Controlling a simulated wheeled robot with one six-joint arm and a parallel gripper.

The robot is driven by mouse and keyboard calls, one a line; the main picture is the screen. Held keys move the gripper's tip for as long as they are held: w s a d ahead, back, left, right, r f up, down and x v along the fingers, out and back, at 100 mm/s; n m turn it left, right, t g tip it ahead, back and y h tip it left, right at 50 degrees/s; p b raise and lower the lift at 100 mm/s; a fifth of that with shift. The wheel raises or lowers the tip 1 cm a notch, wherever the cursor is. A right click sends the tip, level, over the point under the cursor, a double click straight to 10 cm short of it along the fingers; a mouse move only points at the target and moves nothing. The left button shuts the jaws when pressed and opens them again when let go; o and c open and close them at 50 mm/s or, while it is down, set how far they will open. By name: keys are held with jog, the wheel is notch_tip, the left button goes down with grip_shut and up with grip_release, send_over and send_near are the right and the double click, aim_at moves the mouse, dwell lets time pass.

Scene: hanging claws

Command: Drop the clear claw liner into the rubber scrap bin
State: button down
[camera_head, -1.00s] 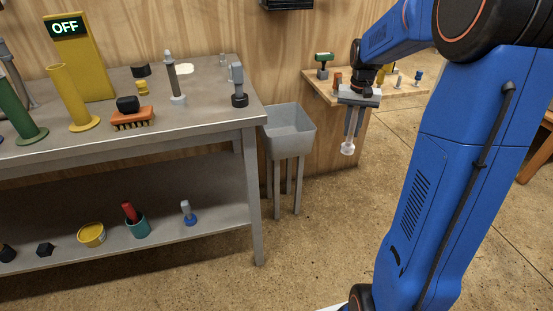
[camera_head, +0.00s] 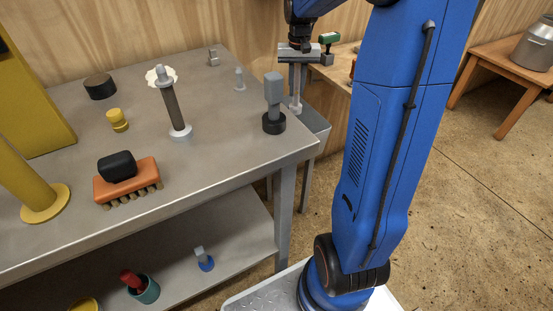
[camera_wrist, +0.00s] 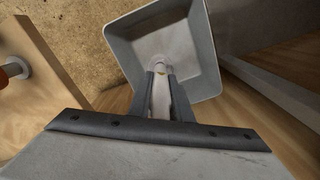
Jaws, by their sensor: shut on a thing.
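My gripper (camera_head: 297,92) hangs fingers down and is shut on a pale, clear claw liner (camera_head: 296,107). In the wrist view the liner (camera_wrist: 161,97) shows as a whitish shaft between the two dark fingers (camera_wrist: 161,80), with a pale round end beyond them. The grey square bin (camera_wrist: 205,62) opens beneath the fingertips, and the liner's end appears over its opening. In the head view only part of the bin (camera_head: 315,122) shows, behind the bench corner and the gripper. Its inside is mostly hidden there.
A metal workbench (camera_head: 222,150) stands left of the bin, with a grey-headed claw on a black base (camera_head: 274,105) near its corner. A small wooden table (camera_head: 343,66) lies behind the gripper, holding a green-topped tool (camera_head: 328,45). Open floor lies to the right.

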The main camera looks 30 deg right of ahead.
aim_at(295, 101)
jog(key=shift+w+a+f, duration=0.1)
jog(key=shift+w+f, duration=0.05)
jog(key=shift+f, duration=2.85)
jog(key=c, duration=1.5)
grip_release()
jog(key=shift+c, duration=0.2)
notch_tip(295, 101, up, 8)
jog(key=shift+f, duration=0.25)
